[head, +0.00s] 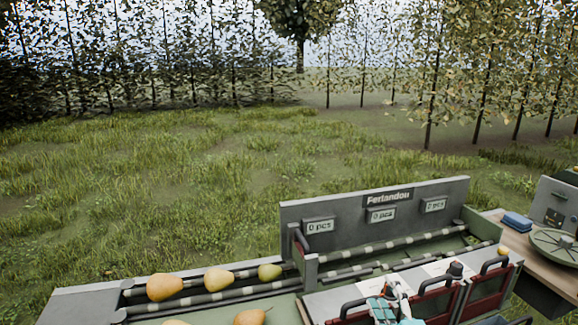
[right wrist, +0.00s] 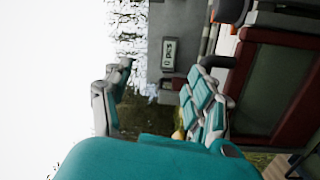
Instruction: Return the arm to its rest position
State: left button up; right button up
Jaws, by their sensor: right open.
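My right gripper (head: 393,302), teal and white, shows at the bottom edge in the head view, over the front of the sorting machine by its red-framed bins. In the right wrist view its two fingers (right wrist: 158,105) stand apart with nothing held between them. Several yellow pears lie on the machine's left part, among them one pear (head: 165,287), a second (head: 218,280) and a greener one (head: 269,272). They are well left of the gripper. A small yellowish bit beside the right finger in the wrist view may be a pear. My left gripper is not in view.
The grey machine panel (head: 340,213) reads "Ferlandou" and has three displays showing "0 pcs". A red-framed bin (head: 434,307) stands close beside the gripper. At right, a wooden table (head: 510,236) holds a blue item (head: 517,221) and a round dish (head: 557,243). Open grass lies behind.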

jog(key=s+d+f+m+g+h, duration=0.3)
jog(key=s+f+m+g+h, duration=0.15)
jog(key=s+f+m, duration=0.4)
jog(key=s+a+f+m+g+y, duration=0.1)
jog(key=s+a+f+m+g, duration=0.15)
jog(key=s+f+g, duration=0.65)
jog(key=s+a+f+m+g+y, duration=0.15)
jog(key=s+m, duration=0.25)
jog(key=s, duration=1.1)
notch_tip(320, 180, down, 27)
jog(key=s+g, duration=0.1)
jog(key=s+d+f, duration=0.2)
jog(key=s+f, duration=0.6)
jog(key=s+d+f+g+h, duration=0.1)
jog(key=s+f, duration=0.7)
jog(key=shift+s+d+g, duration=0.3)
jog(key=shift+s+d, duration=0.1)
